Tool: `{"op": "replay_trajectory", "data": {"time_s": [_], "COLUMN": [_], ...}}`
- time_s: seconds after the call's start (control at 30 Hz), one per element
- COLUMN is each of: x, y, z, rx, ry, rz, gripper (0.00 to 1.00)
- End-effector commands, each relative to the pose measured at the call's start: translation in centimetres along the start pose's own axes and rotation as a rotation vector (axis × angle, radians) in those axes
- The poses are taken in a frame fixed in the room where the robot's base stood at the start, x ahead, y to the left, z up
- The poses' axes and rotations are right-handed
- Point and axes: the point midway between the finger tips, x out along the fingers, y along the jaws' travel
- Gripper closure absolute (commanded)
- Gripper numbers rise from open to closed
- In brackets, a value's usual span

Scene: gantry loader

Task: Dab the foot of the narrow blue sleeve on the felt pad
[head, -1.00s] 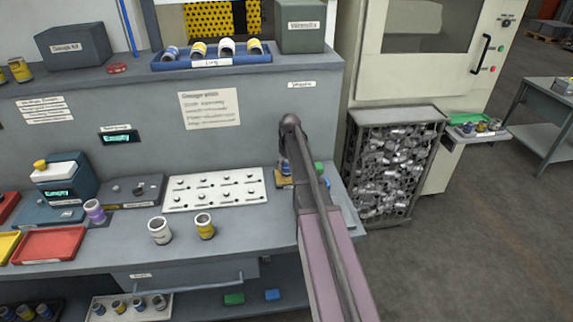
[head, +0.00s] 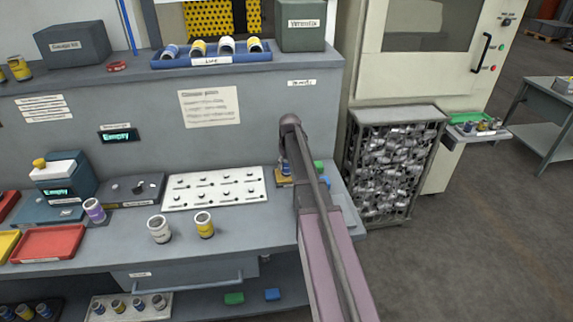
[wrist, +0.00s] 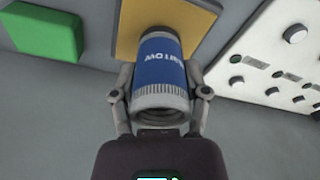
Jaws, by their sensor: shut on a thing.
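The narrow blue sleeve (wrist: 162,62) has a blue band with white lettering and a ribbed grey end towards the wrist camera. My gripper (wrist: 160,95) is shut on it, one finger on each side. The tan felt pad (wrist: 200,22) lies behind the sleeve's far end in the wrist view. I cannot tell whether the foot touches the pad, as that end is hidden. In the head view the sleeve (head: 284,168) shows partly beside my arm, over the pad (head: 283,182). My gripper is mostly hidden there by my arm.
A green block (wrist: 45,30) lies beside the pad. On the other side is a white panel with knobs (head: 215,188). A white-topped sleeve (head: 159,230) and a yellow sleeve (head: 204,225) stand on the bench in front of it. A bin of metal parts (head: 390,170) stands right of the bench.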

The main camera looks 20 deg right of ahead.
Motion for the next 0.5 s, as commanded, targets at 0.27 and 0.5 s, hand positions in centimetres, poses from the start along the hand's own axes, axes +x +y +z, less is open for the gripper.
{"op": "replay_trajectory", "data": {"time_s": [0.27, 0.5], "x": [0.24, 0.44], "y": [0.00, -0.01], "z": [0.02, 0.05], "rx": [0.000, 0.000], "ry": [0.000, 0.000], "rz": [0.000, 0.000], "gripper": [0.88, 0.88]}}
